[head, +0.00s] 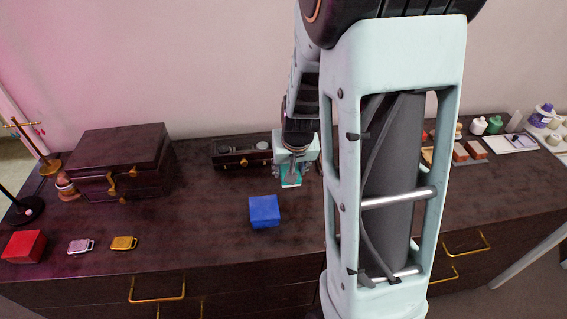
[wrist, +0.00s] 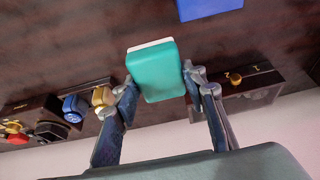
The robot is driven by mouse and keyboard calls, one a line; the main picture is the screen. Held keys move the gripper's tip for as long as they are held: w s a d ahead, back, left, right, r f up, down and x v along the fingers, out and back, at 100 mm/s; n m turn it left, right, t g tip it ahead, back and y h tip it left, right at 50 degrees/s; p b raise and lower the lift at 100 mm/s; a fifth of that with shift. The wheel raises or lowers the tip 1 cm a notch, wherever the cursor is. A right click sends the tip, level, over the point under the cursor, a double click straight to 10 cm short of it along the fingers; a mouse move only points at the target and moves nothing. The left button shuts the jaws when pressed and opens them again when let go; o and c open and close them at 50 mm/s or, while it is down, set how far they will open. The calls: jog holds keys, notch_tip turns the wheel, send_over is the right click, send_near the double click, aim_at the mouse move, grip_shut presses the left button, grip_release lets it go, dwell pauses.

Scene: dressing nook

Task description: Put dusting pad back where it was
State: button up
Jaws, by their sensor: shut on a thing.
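A large dark case (head: 120,158) is further left. A red box (head: 22,246) and two small buckled items, pinkish (head: 80,246) and gold (head: 124,243), lie at front left. Bottles (head: 494,125) stand at far right.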

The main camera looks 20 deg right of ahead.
aim_at(296, 169)
jog(key=f, duration=0.1)
jog(key=w+d+f, duration=0.2)
jog(key=shift+w+f, duration=0.2)
jog(key=shift+f, duration=0.15)
jog(key=shift+w+d+f+b, duration=0.15)
jog(key=shift+f+b, duration=0.3)
jog(key=shift+f, duration=1.25)
jog(key=shift+f, duration=0.15)
jog(key=o, duration=1.1)
jog(key=shift+o, duration=0.2)
jog(key=shift+r, duration=0.4)
jog(key=p+v, duration=0.2)
jog(key=v, duration=0.9)
jog(key=shift+s+r, duration=0.2)
jog(key=shift+s, duration=0.05)
